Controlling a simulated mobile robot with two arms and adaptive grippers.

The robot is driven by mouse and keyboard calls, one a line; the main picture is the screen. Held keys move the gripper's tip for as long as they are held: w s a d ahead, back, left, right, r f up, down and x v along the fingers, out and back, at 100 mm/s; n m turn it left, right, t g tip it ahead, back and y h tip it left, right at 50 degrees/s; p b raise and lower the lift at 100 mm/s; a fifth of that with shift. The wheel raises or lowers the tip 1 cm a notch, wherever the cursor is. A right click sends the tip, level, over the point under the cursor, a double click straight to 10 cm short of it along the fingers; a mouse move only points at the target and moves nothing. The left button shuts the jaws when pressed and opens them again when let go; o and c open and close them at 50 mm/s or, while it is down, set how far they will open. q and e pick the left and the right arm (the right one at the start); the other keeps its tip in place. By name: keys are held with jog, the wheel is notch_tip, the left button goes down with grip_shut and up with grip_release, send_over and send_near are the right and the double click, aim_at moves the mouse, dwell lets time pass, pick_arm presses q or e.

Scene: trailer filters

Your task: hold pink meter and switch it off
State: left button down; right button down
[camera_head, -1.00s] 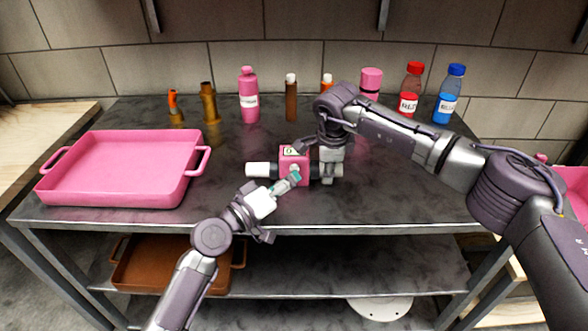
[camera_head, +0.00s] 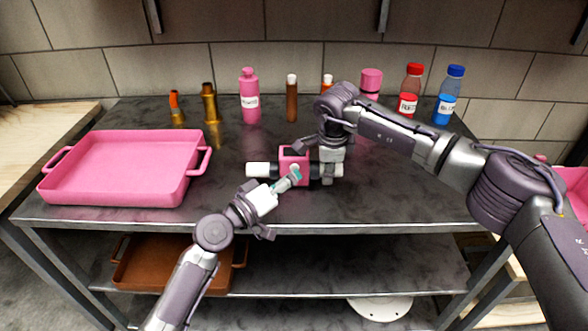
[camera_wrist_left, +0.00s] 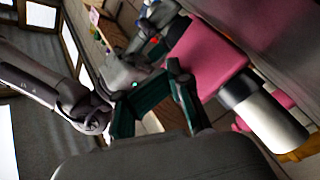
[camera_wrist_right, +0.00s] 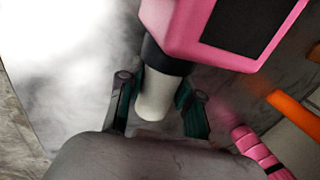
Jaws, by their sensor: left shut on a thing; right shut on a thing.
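The pink meter (camera_head: 293,157) is a pink block with black collars and white pipe ends, near the front middle of the dark table. My right gripper (camera_head: 331,175) is shut on its right white end; the right wrist view shows the fingers (camera_wrist_right: 158,92) either side of that end (camera_wrist_right: 157,97). The meter's display face (camera_wrist_right: 245,20) looks dark there. My left gripper (camera_head: 292,180) has its teal fingertips at the meter's front, by a small pale knob (camera_head: 295,170). In the left wrist view the fingers (camera_wrist_left: 155,95) are close to the pink body (camera_wrist_left: 208,55); their exact contact is hidden.
A pink tray (camera_head: 125,165) stands at left. Along the back stand brass parts (camera_head: 210,103), a pink bottle (camera_head: 249,96), brown bottle (camera_head: 292,98), pink-capped container (camera_head: 370,82), red bottle (camera_head: 410,90) and blue bottle (camera_head: 449,95). A brown tray (camera_head: 150,265) is on the lower shelf.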

pick_arm(q)
jog(key=shift+w+a+r, duration=0.25)
jog(key=shift+r, duration=0.15)
jog(key=shift+s, duration=0.1)
pick_arm(e)
jog(key=shift+w, duration=0.1)
pick_arm(q)
jog(key=shift+s+d+f, duration=0.1)
jog(key=shift+s+f, duration=0.05)
jog(key=shift+s, duration=0.05)
pick_arm(e)
jog(key=shift+w+d+f, duration=0.15)
jog(key=shift+w, duration=0.05)
pick_arm(q)
jog(key=shift+s+f, duration=0.15)
jog(key=shift+s, duration=0.1)
jog(key=shift+s+f, duration=0.1)
jog(key=shift+s, duration=2.4)
